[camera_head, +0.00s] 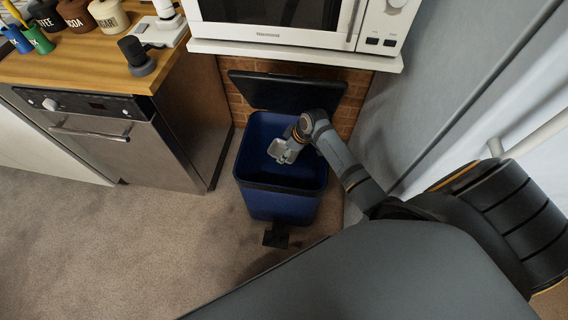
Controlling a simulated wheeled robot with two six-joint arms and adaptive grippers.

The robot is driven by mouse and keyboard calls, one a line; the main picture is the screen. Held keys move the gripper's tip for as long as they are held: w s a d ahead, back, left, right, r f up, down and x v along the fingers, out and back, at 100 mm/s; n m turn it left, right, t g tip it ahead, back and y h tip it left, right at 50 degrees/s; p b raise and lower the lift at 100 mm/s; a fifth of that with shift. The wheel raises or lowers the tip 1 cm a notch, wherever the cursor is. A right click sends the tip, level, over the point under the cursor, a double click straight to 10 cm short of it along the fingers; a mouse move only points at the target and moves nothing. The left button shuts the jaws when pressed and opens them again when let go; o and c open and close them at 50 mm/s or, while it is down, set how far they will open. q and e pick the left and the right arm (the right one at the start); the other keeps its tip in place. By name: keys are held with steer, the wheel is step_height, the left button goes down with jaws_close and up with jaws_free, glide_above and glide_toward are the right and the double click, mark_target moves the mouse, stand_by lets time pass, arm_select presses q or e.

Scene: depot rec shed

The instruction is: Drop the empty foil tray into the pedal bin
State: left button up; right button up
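The blue pedal bin (283,207) stands on the carpet against the brick wall, with its dark lid (287,92) raised at the back. The pale silvery foil tray (279,149) is small and tilted over the bin's opening, at the fingers of my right gripper (290,150). My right arm reaches in from the right over the bin's rim. The gripper appears shut on the tray, though its fingertips are small and partly hidden. My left gripper is not in view.
A black pedal (276,236) juts from the bin's front foot. A white microwave (299,29) sits on a shelf (295,53) above the lid. A wooden counter (80,66) with canisters and mugs stands left over a steel appliance (110,137). The carpet (120,250) at left is clear.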

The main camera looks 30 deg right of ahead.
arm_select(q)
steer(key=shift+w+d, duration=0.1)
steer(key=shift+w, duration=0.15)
arm_select(e)
steer(key=shift+f, duration=0.15)
steer(key=o, duration=1)
steer(key=v, duration=0.7)
steer(key=shift+s+d+r, duration=0.1)
steer(key=shift+d+r, duration=0.05)
steer(key=shift+r, duration=0.05)
